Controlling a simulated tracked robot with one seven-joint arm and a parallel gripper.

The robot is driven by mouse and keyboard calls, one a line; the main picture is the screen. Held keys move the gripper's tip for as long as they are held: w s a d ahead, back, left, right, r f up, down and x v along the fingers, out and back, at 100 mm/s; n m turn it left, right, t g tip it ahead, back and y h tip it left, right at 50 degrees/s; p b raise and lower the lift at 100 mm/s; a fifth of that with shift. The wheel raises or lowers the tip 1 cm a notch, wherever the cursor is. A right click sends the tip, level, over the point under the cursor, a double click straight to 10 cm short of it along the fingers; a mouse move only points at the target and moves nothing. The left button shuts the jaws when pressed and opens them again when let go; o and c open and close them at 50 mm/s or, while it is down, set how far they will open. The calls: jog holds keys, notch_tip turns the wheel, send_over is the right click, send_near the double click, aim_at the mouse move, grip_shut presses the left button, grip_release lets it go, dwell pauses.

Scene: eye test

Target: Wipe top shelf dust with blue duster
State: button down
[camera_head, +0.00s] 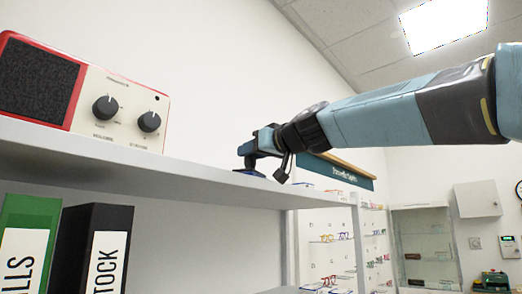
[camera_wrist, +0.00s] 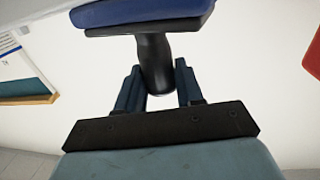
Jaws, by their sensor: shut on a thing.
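My gripper (camera_head: 262,146) is at the far end of the top shelf (camera_head: 205,180), near its right end in the head view. In the wrist view its two fingers (camera_wrist: 157,78) are shut on the black handle of the blue duster (camera_wrist: 142,14). The duster's blue pad shows at the top of that view. In the head view the pad (camera_head: 249,171) is a small dark blue shape at the shelf's surface; I cannot tell whether it touches. The shelf is seen from about its own height, so its top face is mostly hidden, and I see no dust.
A red and cream radio (camera_head: 118,108) with two dark knobs stands on the top shelf at left. Below are a green binder (camera_head: 30,215) and a black binder (camera_head: 82,222). A green sign (camera_head: 338,172) and eyeglass racks (camera_head: 330,238) are behind the shelf's right end.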

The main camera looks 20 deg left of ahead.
jog(key=shift+s+x, duration=0.15)
jog(key=shift+x, duration=1.05)
jog(key=shift+s+x, duration=0.1)
jog(key=shift+x, duration=1.1)
